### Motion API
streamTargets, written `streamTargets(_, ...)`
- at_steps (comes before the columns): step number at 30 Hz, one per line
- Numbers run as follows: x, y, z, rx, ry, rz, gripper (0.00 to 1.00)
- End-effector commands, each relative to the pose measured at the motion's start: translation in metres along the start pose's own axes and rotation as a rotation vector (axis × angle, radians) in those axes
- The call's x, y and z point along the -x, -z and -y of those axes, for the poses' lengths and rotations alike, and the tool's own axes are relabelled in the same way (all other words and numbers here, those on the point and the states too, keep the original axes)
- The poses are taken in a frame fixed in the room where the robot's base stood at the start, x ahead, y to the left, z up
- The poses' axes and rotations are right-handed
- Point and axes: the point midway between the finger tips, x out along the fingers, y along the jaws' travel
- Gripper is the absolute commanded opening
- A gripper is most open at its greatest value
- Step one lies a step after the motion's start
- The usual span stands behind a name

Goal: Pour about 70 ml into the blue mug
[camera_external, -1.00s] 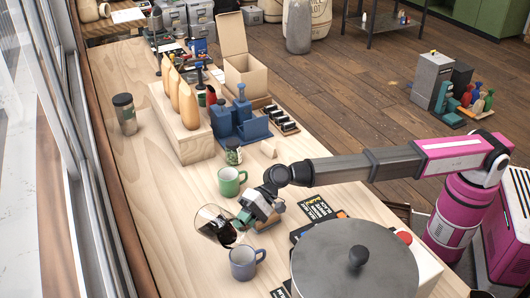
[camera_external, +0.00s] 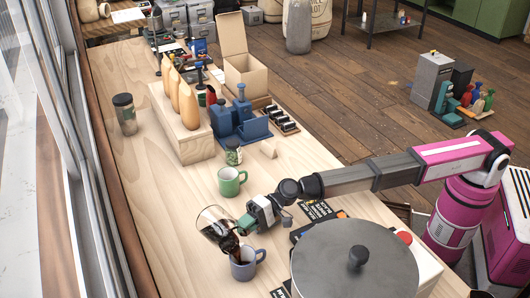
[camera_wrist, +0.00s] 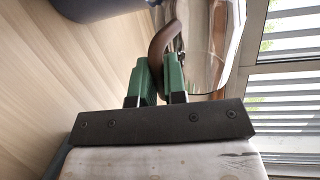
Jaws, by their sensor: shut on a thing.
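The blue mug (camera_external: 243,263) stands upright on the wooden table, left of the large grey lid. My gripper (camera_external: 248,221) is shut on the handle of a glass carafe (camera_external: 213,221) holding dark liquid. The carafe is tilted, its mouth down toward the blue mug, and dark liquid shows at its lower side just above the mug's rim. In the wrist view the green fingers (camera_wrist: 158,82) close on the brown handle, with the clear glass carafe (camera_wrist: 210,45) beyond. The level inside the mug cannot be made out.
A green mug (camera_external: 231,182) stands just behind the carafe. A large round grey lid (camera_external: 340,270) is close on the right. A small jar (camera_external: 234,153) and a blue holder (camera_external: 240,126) stand farther back.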

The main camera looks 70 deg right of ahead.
Motion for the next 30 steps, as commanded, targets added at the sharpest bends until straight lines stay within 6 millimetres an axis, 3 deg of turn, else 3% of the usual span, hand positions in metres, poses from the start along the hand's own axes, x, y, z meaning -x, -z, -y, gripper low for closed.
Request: streamTargets(30,-0.0005,-0.0073,-0.0014,0.043,-0.118,0.060,0.00)
